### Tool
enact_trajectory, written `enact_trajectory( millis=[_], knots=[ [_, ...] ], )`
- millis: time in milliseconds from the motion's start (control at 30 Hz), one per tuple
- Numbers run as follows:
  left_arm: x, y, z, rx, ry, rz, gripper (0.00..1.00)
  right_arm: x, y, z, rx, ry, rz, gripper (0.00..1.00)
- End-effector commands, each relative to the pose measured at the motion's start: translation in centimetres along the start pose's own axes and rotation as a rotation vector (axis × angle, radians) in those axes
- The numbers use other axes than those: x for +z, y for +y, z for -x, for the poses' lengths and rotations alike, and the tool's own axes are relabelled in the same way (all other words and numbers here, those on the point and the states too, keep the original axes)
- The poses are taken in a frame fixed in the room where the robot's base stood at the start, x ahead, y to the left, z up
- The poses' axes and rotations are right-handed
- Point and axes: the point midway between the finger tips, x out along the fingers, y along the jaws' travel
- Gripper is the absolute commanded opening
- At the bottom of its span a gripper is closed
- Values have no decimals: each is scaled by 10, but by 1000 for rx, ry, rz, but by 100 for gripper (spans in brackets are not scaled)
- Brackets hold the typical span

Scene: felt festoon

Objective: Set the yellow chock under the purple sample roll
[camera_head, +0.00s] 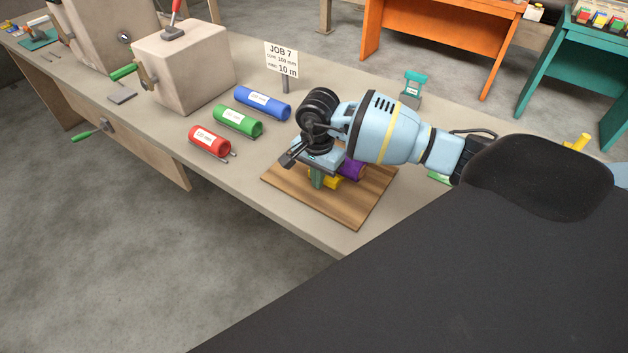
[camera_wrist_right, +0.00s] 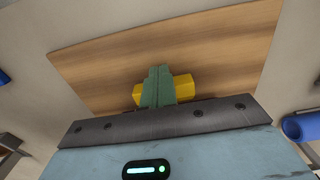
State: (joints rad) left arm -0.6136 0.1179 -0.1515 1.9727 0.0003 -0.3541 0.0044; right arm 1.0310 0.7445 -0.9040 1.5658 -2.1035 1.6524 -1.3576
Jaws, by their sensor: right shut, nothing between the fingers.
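The yellow chock (camera_head: 333,183) is on the wooden board (camera_head: 355,208), partly hidden by my right gripper. The purple sample roll (camera_head: 353,169) lies just beside it on the board, mostly hidden behind my wrist. In the right wrist view, the yellow chock (camera_wrist_right: 183,87) shows on both sides of the green fingers, and the purple roll is not visible. My right gripper (camera_head: 317,182) points down at the chock with its fingers together and empty. I cannot tell whether the fingers touch the chock, or whether the chock touches the roll. My left gripper is not in view.
Red (camera_head: 209,141), green (camera_head: 238,121) and blue (camera_head: 263,103) rolls lie on the bench left of the board. A JOB 7 sign (camera_head: 282,60) stands behind them. A pale block (camera_head: 185,68) stands farther left. The board's front part is clear.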

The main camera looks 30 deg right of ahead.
Motion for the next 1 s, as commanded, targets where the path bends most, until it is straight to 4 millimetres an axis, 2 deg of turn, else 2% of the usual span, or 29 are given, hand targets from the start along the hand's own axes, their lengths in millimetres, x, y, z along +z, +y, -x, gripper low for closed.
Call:
enact_trajectory(
  millis=[300, 567, 1000],
  knots=[
    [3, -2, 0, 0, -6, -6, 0, -2, 0, -1, 1, 0, -1, 0],
    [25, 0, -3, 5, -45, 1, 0, -29, 1, -5, 7, -1, -4, 0],
    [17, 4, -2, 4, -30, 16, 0, -28, 0, 0, 0, -1, -1, 0]
  ],
)
